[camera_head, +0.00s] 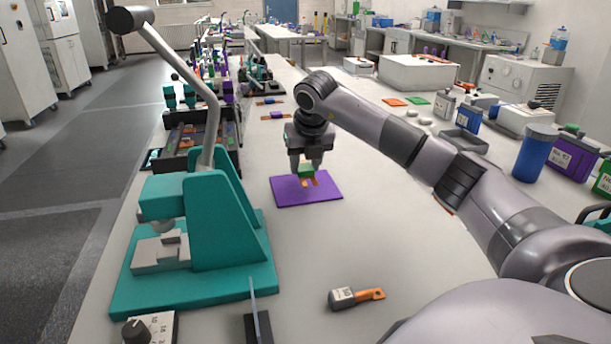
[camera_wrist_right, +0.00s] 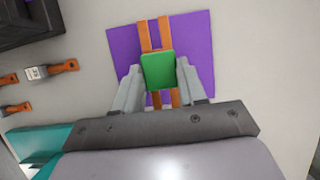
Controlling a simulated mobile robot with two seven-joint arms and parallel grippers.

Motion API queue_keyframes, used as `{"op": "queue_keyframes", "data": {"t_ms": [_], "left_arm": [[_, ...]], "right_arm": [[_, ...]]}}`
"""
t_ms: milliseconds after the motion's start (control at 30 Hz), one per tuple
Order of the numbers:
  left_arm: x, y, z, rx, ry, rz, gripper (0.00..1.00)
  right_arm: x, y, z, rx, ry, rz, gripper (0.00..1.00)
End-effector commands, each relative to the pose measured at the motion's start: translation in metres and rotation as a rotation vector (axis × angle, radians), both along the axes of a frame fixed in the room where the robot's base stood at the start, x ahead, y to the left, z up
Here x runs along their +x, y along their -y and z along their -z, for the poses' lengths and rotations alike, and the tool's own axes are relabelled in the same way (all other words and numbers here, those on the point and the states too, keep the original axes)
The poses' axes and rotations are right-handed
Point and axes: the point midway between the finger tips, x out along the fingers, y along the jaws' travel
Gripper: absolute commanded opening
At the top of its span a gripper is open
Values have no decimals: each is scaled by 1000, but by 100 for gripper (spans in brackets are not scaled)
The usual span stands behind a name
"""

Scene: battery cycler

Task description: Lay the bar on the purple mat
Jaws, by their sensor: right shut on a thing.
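The purple mat (camera_head: 290,196) lies flat on the light bench in front of my right arm, and it also shows in the right wrist view (camera_wrist_right: 197,35). My right gripper (camera_head: 306,167) points down over the mat. It is shut on the bar (camera_head: 306,173), a green block with orange strips sticking out at both ends. In the right wrist view the green middle of the bar (camera_wrist_right: 158,70) sits between the two fingers, with the mat behind it. I cannot tell whether the bar touches the mat. My left gripper is not in view.
A teal press (camera_head: 232,220) with a tall lever stands left of the mat. A dark rack (camera_head: 205,135) is behind it. Bottles and a blue canister (camera_head: 535,153) stand at right. The bench just right of the mat is clear.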

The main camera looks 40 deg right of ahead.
Motion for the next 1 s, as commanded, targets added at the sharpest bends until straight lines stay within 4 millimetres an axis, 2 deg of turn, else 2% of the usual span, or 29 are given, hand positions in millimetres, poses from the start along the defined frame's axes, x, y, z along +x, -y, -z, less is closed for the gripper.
{"op": "queue_keyframes", "data": {"t_ms": [100, 200, 533, 567, 633, 1000], "left_arm": [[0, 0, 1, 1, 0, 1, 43], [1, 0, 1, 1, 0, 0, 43], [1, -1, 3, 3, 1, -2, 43], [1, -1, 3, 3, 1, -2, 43], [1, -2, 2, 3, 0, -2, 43], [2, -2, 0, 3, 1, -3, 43]], "right_arm": [[-1, 0, 21, -2, -4, -1, 6], [-1, 0, 32, -2, -2, -1, 6], [0, 0, 36, -1, -2, 0, 6], [0, 0, 36, -1, -3, 0, 44], [-1, 0, 36, -1, -3, 0, 66], [-1, 0, 31, -1, -1, -1, 66]]}}
